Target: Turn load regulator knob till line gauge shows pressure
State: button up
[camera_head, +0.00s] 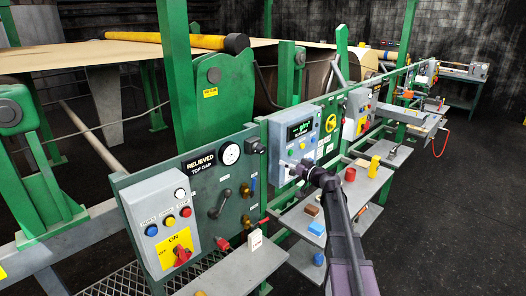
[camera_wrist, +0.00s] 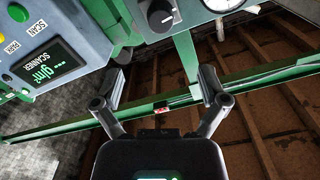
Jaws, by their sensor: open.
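A black round knob (camera_wrist: 161,15) with a pale pointer mark sits on a grey panel at the top of the wrist view. Its label is not readable. A white-faced gauge (camera_wrist: 225,3) is cut off by the top edge beside it. A round dial gauge (camera_head: 229,153) also shows on the green panel in the head view, too small to read. A small dark knob-like part (camera_head: 256,146) is right of that dial; I cannot tell if it is the same knob. My gripper (camera_wrist: 163,88) is open and empty, its fingers apart below the knob. It also shows in the head view (camera_head: 306,172), in front of the scanner box.
The grey scanner box (camera_head: 281,138) with a lit display stands close to my gripper. A control box (camera_head: 155,213) with buttons and a red switch is at lower left. Grey shelves (camera_head: 345,207) with loose parts jut out below. Dark floor is clear at right.

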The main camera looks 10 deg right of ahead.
aim_at(264, 151)
jog(key=x, duration=1.3)
jog(key=shift+w+a, duration=0.25)
jog(key=shift+w, duration=0.1)
jog(key=c, duration=1.1)
